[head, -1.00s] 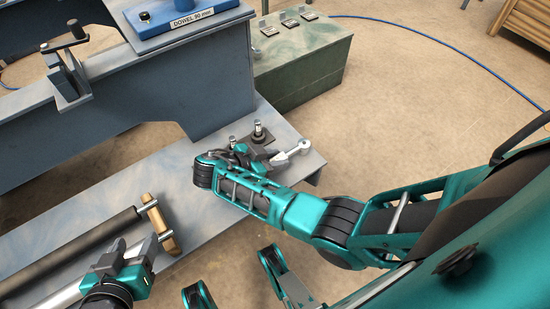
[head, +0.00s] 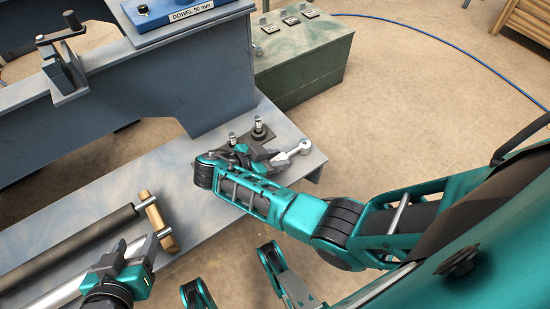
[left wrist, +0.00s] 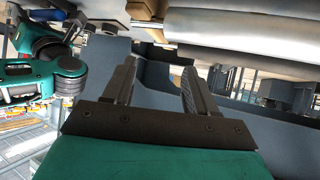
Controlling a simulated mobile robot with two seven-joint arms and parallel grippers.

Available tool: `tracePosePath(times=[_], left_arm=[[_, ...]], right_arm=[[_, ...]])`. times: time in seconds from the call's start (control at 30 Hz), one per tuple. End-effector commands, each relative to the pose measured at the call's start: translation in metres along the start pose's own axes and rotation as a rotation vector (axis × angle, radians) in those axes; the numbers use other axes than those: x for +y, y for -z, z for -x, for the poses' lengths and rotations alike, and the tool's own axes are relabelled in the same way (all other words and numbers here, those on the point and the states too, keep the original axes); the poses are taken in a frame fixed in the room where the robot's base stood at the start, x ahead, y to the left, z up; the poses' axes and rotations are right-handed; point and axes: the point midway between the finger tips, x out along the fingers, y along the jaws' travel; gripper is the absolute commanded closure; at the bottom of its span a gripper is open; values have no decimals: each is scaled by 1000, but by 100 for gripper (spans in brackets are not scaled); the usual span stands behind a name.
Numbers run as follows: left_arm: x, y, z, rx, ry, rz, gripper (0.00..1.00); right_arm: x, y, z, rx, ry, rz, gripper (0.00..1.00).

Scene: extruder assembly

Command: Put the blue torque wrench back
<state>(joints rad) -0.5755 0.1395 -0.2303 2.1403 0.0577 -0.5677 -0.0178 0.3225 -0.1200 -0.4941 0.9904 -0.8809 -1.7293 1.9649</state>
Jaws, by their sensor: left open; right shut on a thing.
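My right gripper (head: 250,156) is low over the right end of the grey shelf and shut on a tool that it mostly hides. A silver ring-ended bar (head: 290,154) sticks out to its right. A small blue part (left wrist: 48,18) beside the right gripper in the left wrist view may be the blue torque wrench's handle; I cannot tell for sure. A dark plate with upright pegs (head: 258,128) lies just behind this gripper. My left gripper (head: 126,250) is open, its fingers apart in the left wrist view (left wrist: 155,85), close to the silver roller.
The grey shelf (head: 185,165) carries a dark roller (head: 75,245) and a wooden end block (head: 158,222). A blue dowel box (head: 165,14) sits on the raised beam. A green cabinet (head: 305,60) stands behind the shelf.

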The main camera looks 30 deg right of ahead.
Motion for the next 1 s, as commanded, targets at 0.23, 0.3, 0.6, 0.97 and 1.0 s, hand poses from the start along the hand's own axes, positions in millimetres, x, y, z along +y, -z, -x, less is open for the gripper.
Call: tracePosePath(times=[0.23, 0.3, 0.6, 0.97, 1.0], left_arm=[[1, -2, -1, -1, -2, 0, 43], [1, -2, -1, -1, -2, 0, 43], [1, -2, -1, -1, -2, 0, 43], [3, 1, 0, -7, -8, 0, 43], [5, 11, 3, 2, -15, 0, 43]], right_arm=[[0, -2, -1, 1, 1, 0, 100], [0, -2, -1, 1, 0, -1, 64], [0, -2, -1, 0, 0, 0, 38], [0, -3, -2, -1, -1, 1, 38], [0, -2, -2, -1, -1, 1, 38]])
